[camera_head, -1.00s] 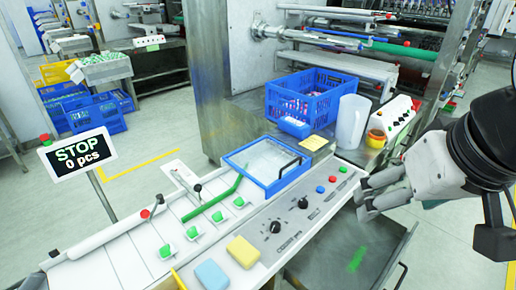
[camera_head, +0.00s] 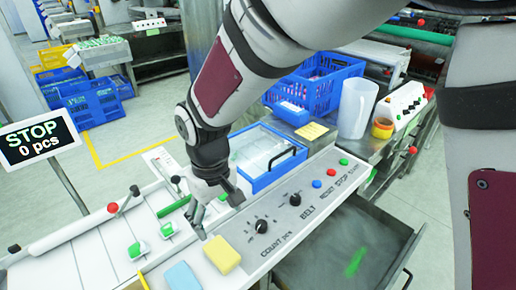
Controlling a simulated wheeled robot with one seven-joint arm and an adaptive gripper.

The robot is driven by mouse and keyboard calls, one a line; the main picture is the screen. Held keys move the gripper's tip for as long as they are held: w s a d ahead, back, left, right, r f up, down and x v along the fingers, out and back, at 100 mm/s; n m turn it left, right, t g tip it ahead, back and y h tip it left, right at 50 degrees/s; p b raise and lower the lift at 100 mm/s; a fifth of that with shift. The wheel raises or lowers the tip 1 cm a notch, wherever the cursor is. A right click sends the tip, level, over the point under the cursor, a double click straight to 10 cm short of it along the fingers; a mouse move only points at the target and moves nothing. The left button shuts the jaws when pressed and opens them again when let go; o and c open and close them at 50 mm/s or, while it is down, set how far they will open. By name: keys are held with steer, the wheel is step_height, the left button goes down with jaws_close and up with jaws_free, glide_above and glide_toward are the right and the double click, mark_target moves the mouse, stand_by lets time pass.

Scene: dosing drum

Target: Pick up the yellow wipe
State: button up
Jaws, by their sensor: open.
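A yellow sponge-like block, which looks like the yellow wipe (camera_head: 222,254), lies on the near end of the white control panel. A light-blue block (camera_head: 182,276) lies just left of it. My gripper (camera_head: 218,217) points down over the panel, behind the yellow wipe and close to it in the picture. Its fingers are apart with nothing between them. The wipe's top is in plain view. I cannot tell how high the fingertips are above the panel.
A blue-framed clear-lidded tray (camera_head: 262,182) stands behind my gripper. Knobs (camera_head: 261,226) and buttons cover the panel to the right. A flat yellow piece (camera_head: 311,131) lies near the blue crate (camera_head: 345,85). A red-knobbed lever (camera_head: 113,207) stands at left.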

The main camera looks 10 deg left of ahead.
step_height(320, 180, down, 2)
steer(key=a, duration=0.2)
glide_above(221, 252)
steer(key=f, duration=0.8)
steer(key=shift+s+a, duration=0.2)
steer(key=shift+s, duration=0.15)
steer(key=shift+w+d+f+p, duration=0.1)
steer(key=shift+w+f+p, duration=0.1)
steer(key=shift+f, duration=0.8)
steer(key=shift+w+f+p, duration=0.1)
steer(key=shift+f+p, duration=0.1)
steer(key=shift+f, duration=0.85)
steer(key=shift+w+d+f+p, duration=0.1)
steer(key=shift+f+p, duration=0.1)
steer(key=shift+f, duration=0.8)
steer(key=c, duration=1)
